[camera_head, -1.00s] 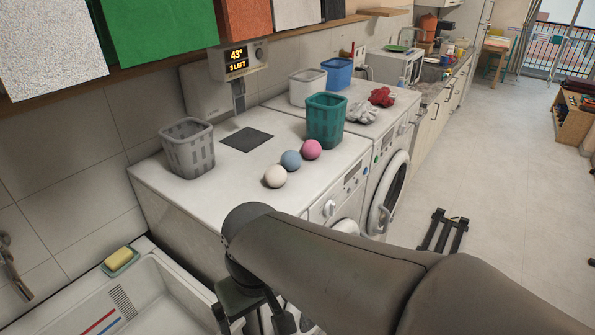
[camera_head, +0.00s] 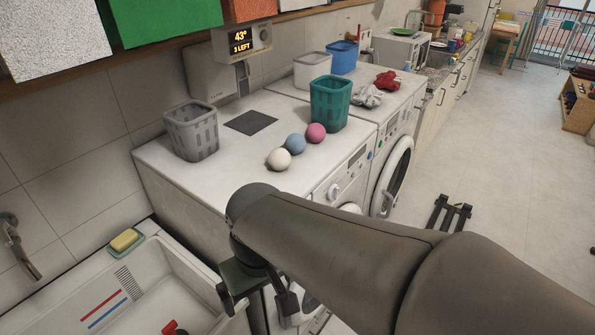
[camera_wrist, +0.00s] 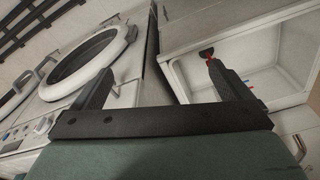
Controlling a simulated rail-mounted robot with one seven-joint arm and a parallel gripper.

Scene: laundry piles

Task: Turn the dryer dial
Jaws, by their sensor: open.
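Two white front-loading machines stand side by side, and I cannot tell for certain which is the dryer.
A grey basket (camera_head: 192,130), a teal basket (camera_head: 330,104) and three balls (camera_head: 296,144) sit on the machines. Open floor (camera_head: 490,190) lies right.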

